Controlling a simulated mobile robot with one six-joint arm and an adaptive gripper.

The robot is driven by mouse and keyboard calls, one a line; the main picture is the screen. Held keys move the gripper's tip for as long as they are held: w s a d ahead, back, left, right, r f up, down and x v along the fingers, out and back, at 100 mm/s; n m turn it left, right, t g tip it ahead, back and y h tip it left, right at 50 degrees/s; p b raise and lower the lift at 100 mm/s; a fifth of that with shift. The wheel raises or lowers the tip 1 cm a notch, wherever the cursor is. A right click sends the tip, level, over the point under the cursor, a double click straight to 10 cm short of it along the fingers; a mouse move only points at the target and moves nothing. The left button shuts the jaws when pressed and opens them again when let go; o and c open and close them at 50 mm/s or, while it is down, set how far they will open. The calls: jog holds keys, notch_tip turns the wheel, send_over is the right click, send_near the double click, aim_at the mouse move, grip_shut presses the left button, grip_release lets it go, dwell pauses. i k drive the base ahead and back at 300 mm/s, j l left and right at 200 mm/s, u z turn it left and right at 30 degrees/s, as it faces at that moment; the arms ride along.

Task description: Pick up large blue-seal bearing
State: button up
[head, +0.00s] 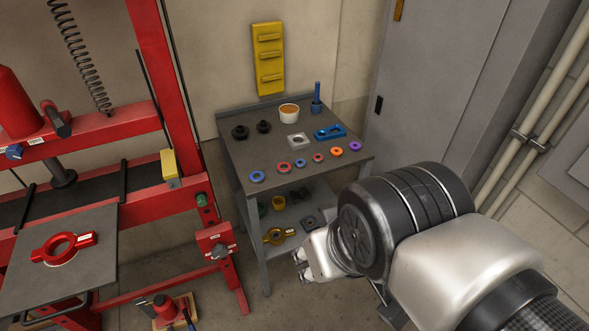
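A row of small ring-shaped bearings lies along the front of the grey table top (240,153) in the head view. The ring with a blue seal at the row's left end (257,177) looks larger than the other blue ring (301,163) near the middle. Red rings (284,167) (318,158), an orange ring (337,152) and a purple ring (355,146) make up the rest. My gripper (301,266) is in front of the table, to the right of its front leg and apart from the bearings. It is small and partly hidden by my wrist, so its opening is unclear.
On the table top stand two black parts (240,132) (263,127), an orange-and-white cup (289,111), a square metal block (293,142), a blue fixture (329,132) and an upright blue tool (316,99). A lower shelf holds more parts. A red press frame (178,90) stands left.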

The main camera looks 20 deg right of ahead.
aim_at(254, 182)
jog(key=i+j+z, duration=0.25)
jog(key=i, duration=0.3)
jog(key=i+j+z, duration=0.25)
jog(key=i+j, duration=0.25)
